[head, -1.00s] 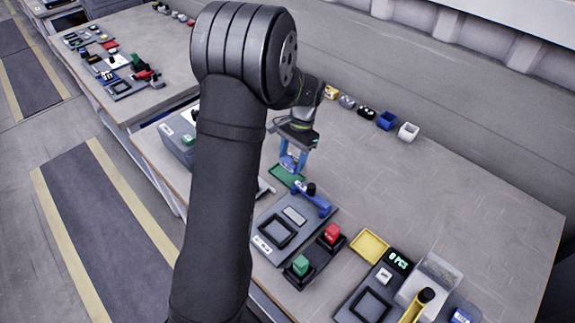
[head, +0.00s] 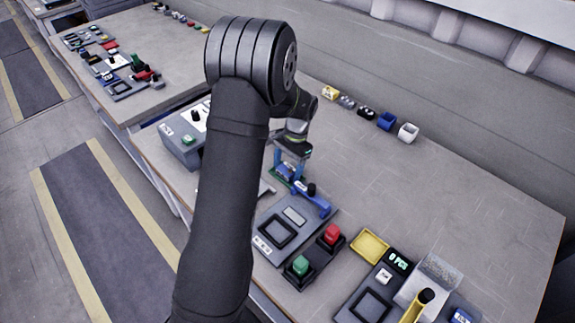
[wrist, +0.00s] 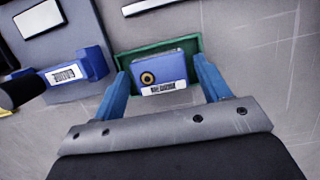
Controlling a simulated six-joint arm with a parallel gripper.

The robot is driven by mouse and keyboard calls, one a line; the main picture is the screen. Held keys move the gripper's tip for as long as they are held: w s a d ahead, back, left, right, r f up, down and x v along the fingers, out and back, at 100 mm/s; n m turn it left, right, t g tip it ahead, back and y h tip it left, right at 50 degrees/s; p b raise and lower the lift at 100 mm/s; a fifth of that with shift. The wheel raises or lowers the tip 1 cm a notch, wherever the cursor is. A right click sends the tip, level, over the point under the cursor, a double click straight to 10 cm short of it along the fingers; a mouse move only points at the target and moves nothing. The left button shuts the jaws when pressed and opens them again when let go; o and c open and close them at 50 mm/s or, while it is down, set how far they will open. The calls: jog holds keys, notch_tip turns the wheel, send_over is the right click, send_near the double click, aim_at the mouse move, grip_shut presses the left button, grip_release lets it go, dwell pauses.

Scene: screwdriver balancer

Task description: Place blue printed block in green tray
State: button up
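The blue printed block (wrist: 163,70) has a dark ring mark and a white barcode label. In the wrist view it lies inside the outline of the green tray (wrist: 124,58), whose rim shows around its far side and edges. My gripper (wrist: 161,66) points down at the tray, with one blue finger on each side of the block. Narrow gaps show between the fingers and the block, so it looks open around it. In the head view my gripper (head: 289,176) is low at the tray, and the block and most of the tray are hidden there.
A blue lever-like part with a black knob (head: 312,197) stands close beside my gripper, by the grey panel (head: 262,243). Red (head: 332,233) and green (head: 300,264) buttons and a yellow tray (head: 370,246) are nearer. The table's right middle is clear.

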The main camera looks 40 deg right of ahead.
aim_at(284, 171)
jog(key=shift+o, duration=0.4)
jog(key=shift+r, duration=0.15)
jog(key=v, duration=1.2)
jog(key=x, duration=1.2)
jog(key=shift+f, duration=0.25)
notch_tip(284, 171, up, 3)
jog(key=shift+f, duration=0.15)
jog(key=shift+r, duration=0.65)
